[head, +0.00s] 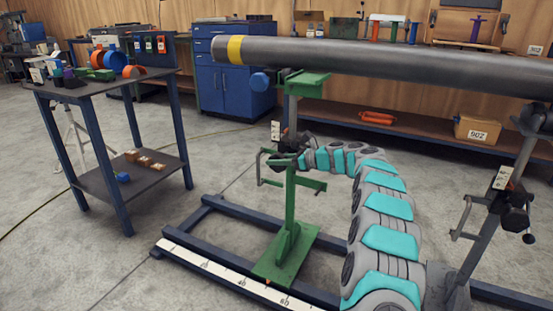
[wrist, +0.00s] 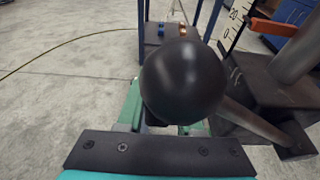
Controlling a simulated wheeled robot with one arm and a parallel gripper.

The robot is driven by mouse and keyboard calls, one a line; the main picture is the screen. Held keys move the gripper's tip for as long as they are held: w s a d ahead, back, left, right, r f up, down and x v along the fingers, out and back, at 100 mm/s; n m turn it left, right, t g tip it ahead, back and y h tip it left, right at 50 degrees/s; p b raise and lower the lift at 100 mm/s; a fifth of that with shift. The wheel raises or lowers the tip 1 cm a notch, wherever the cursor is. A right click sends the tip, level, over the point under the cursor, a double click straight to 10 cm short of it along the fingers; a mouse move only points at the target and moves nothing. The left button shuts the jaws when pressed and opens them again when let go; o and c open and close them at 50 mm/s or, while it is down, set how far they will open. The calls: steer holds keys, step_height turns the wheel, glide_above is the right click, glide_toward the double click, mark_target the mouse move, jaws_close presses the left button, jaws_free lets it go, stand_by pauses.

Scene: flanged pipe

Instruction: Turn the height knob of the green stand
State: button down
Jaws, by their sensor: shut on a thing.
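The green stand (head: 290,200) rises from a base on the blue floor frame, its green head (head: 300,84) under the pipe (head: 390,65). My gripper (head: 285,162) is at the stand's black height block, partway up the post. In the wrist view a black ball knob (wrist: 183,80) sits between my green fingers (wrist: 165,118), and they are shut on it. A rod (wrist: 255,120) from the ball leads to the dark block (wrist: 270,85). The ball hides most of the fingertips. A white scale (wrist: 236,22) with an orange pointer (wrist: 272,29) shows beyond the block.
A grey stand (head: 490,200) with its own knob holds the pipe's right part. A ruler strip (head: 230,272) runs along the blue floor frame (head: 240,225). A blue-legged table (head: 105,85) with coloured parts stands left. Open concrete floor lies between table and frame.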

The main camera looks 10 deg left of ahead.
steer(key=c, duration=0.6)
jaws_free()
steer(key=shift+o, duration=0.2)
steer(key=v, duration=0.7)
steer(key=shift+s+d, duration=0.15)
steer(key=shift+d, duration=0.2)
steer(key=shift+r, duration=0.1)
